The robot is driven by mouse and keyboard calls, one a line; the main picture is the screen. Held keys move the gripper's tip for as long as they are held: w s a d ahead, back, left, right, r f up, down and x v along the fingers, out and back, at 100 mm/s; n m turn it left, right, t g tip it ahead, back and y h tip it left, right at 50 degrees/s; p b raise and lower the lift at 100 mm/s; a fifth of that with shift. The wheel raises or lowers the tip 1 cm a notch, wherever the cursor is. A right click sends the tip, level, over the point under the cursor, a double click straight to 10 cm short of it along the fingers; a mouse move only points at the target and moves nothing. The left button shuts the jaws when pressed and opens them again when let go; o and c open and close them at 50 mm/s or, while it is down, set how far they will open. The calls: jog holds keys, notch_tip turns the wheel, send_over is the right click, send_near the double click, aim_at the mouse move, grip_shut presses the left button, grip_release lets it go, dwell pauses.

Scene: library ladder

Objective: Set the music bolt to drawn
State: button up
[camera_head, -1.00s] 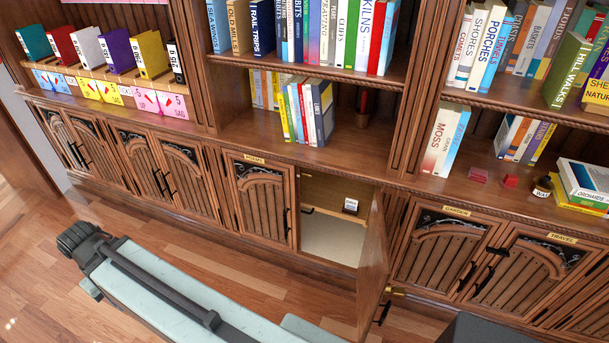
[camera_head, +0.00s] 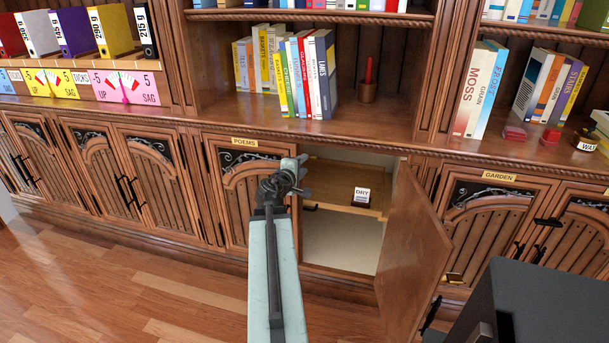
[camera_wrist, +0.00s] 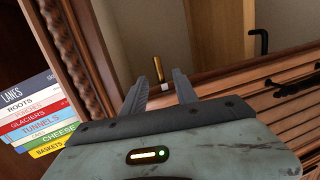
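My gripper (camera_head: 298,182) is in front of the right edge of the POEMS door (camera_head: 240,190), by the open cupboard. In the wrist view its two fingers (camera_wrist: 160,92) are apart with nothing between them. A small brass rod (camera_wrist: 158,69) with a pale lower end shows beyond the fingertips. It looks like a bolt, but I cannot tell its position or whether it is the music bolt. I read no MUSIC label.
The open cupboard holds a shelf with a DRY card (camera_head: 362,195). The open door juts out right of my arm. GARDEN doors (camera_head: 490,220) are farther right. Books (camera_head: 300,75) and a red candle (camera_head: 368,80) stand above. The wooden floor (camera_head: 130,290) at left is clear.

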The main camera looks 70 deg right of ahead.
aim_at(311, 158)
jog(key=b+x, duration=0.1)
jog(key=x, duration=0.7)
jog(key=shift+s+d+r, duration=0.15)
grip_shut()
dwell(1.2)
